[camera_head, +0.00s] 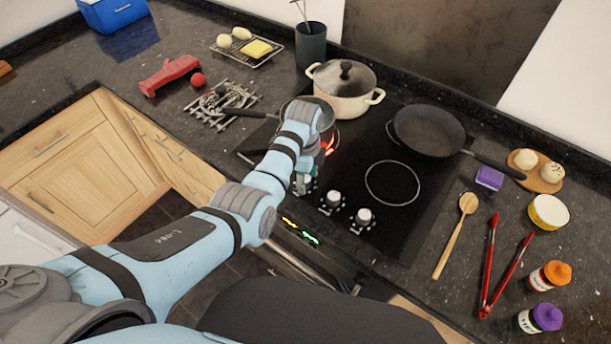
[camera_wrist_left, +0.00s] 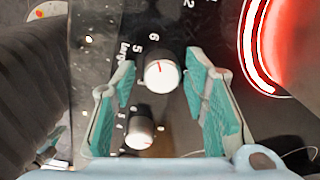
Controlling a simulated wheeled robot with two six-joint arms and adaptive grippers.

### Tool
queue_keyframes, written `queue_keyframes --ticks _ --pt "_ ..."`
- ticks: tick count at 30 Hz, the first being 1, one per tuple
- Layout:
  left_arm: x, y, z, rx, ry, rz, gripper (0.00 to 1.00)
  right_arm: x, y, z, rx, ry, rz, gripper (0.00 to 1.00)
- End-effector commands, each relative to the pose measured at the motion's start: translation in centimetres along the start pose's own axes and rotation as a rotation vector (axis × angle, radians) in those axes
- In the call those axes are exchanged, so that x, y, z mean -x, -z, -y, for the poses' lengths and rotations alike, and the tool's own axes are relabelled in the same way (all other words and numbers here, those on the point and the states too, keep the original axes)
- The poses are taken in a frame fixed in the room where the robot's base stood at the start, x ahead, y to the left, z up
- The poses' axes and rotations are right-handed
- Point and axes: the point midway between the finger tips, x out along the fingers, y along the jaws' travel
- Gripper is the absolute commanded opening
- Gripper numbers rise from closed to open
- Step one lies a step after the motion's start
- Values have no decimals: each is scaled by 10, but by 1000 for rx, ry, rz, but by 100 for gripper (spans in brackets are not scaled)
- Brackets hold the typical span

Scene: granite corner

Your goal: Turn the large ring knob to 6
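The knob (camera_wrist_left: 161,72) beside the "Large" lettering is pale-topped with a red pointer line. In the left wrist view the line points up the picture, roughly toward the printed 6; its exact setting is hard to read. My left gripper (camera_wrist_left: 160,78) is open, with one teal-padded finger on each side of this knob and small gaps showing. A second pale knob (camera_wrist_left: 140,133) sits lower between the fingers. My right gripper is in neither view.
Two other knobs (camera_head: 333,198) (camera_head: 364,214) stand to the right of the gripper. A burner (camera_head: 328,147) glows red near a pan partly hidden by my arm. A cream pot (camera_head: 345,92) and black frying pan (camera_head: 428,130) stand behind. A wooden spoon (camera_head: 455,235) lies right.

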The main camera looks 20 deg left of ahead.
Motion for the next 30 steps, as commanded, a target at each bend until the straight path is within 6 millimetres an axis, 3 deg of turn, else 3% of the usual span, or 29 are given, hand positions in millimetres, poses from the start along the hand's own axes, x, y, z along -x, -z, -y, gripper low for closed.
queue_keyframes --ticks 10,21,30 --pt "4 0 2 0 4 -1 49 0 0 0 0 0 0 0" --pt "72 0 1 0 4 -1 49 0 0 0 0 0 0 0" --pt "76 0 1 0 2 -1 49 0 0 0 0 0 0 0"
